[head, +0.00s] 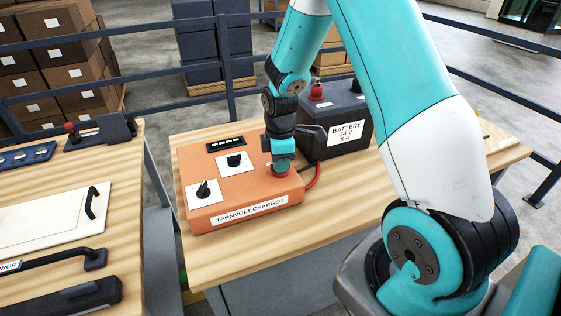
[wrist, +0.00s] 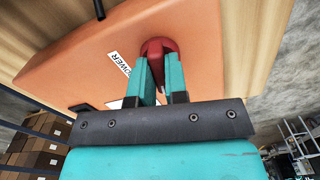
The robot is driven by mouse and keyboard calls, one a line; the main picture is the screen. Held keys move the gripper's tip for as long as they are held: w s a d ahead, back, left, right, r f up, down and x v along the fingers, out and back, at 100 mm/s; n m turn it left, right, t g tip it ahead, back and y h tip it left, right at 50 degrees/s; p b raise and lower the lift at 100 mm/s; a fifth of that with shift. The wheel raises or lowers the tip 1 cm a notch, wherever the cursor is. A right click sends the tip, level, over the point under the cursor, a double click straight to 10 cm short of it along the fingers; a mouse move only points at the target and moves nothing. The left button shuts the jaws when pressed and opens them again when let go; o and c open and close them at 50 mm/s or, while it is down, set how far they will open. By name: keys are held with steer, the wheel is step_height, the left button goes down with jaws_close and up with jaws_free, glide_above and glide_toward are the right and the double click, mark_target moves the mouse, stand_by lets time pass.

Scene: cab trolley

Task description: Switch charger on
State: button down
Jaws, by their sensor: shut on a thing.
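The orange Tarnvolt charger (head: 235,187) sits on the wooden bench, with two black knobs on white plates and a small display with lit green bars. My gripper (head: 280,165) is at the charger's right side, pointing down. In the wrist view, my gripper (wrist: 160,75) is shut on a red knob (wrist: 158,47) beside a "POWER" label (wrist: 119,63).
A dark battery (head: 345,133) marked 24 V, 8 A stands behind the charger, with a red terminal on top. A red cable (head: 313,177) runs beside the charger. A second bench on the left holds a white panel (head: 50,220) and black handles. Railings and stacked boxes stand behind.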

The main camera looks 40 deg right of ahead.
steer(key=m, duration=0.4)
steer(key=shift+m, duration=0.3)
steer(key=m, duration=0.3)
steer(key=shift+m, duration=0.4)
steer(key=m, duration=0.3)
steer(key=shift+w, duration=0.1)
steer(key=shift+r+m, duration=0.1)
steer(key=shift+m, duration=2)
steer(key=c, duration=1.1)
jaws_free()
steer(key=shift+c, duration=0.2)
